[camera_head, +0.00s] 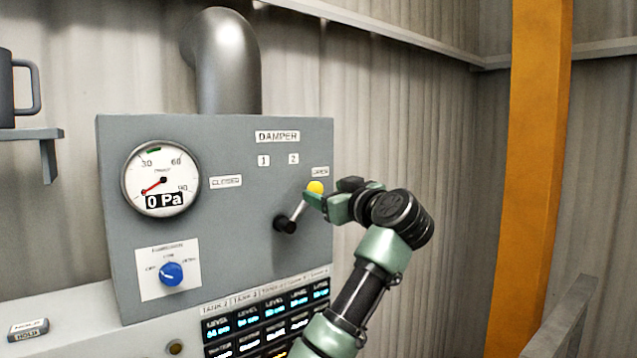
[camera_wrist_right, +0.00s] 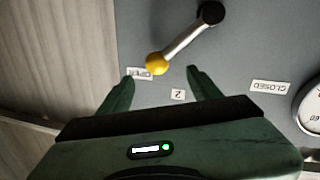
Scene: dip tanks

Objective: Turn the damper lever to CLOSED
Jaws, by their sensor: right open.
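The damper lever (camera_head: 299,212) is a metal rod with a yellow ball knob (camera_head: 315,187), set on a black pivot on the grey panel (camera_head: 240,260). It points up and right, to the OPEN label (camera_head: 320,171). The CLOSED label (camera_head: 226,182) is to the left of the pivot. My right gripper (camera_head: 326,194) is open at the knob. In the right wrist view the knob (camera_wrist_right: 157,63) shows just past the gap between the two fingertips (camera_wrist_right: 160,79), with the rod (camera_wrist_right: 185,40) running away to the pivot. I cannot tell whether a finger touches it. My left gripper is out of view.
A round gauge (camera_head: 160,179) reading 0 Pa and a blue knob (camera_head: 171,274) are on the panel's left. Lit level displays (camera_head: 265,320) are below. A shelf (camera_head: 30,134) with a mug is at left, and an orange post (camera_head: 535,170) stands at right.

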